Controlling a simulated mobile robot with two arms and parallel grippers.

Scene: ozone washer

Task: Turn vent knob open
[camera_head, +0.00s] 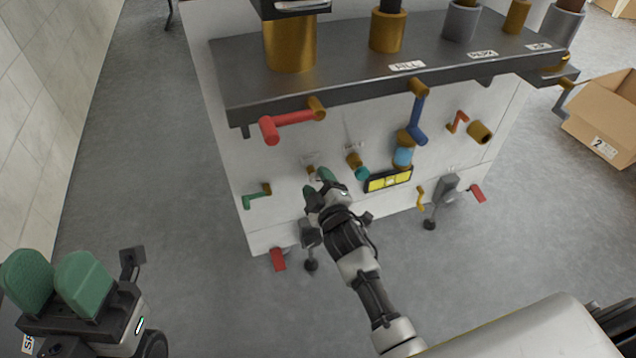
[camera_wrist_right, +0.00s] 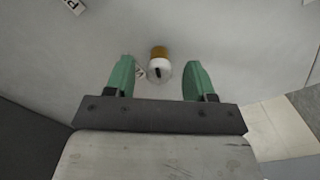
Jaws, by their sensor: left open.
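A small round knob (camera_wrist_right: 159,72), whitish with a dark slot and a brass base, sticks out of the pale panel in the right wrist view. My right gripper (camera_wrist_right: 160,80) is open, its green fingers on either side of the knob with gaps to both. In the head view my right gripper (camera_head: 323,185) is at the washer's front, just below a small brass fitting (camera_head: 311,170), partly hiding that area. I cannot read a vent label. My left gripper (camera_head: 55,280) is open and empty at the lower left, away from the washer.
The washer's white front (camera_head: 350,130) carries a red lever (camera_head: 288,121), a blue lever (camera_head: 417,118), a green lever (camera_head: 256,195), a teal-tipped brass knob (camera_head: 357,165) and a yellow gauge (camera_head: 389,180). A dark ledge (camera_head: 350,75) overhangs them. A cardboard box (camera_head: 605,120) stands right. Floor left is clear.

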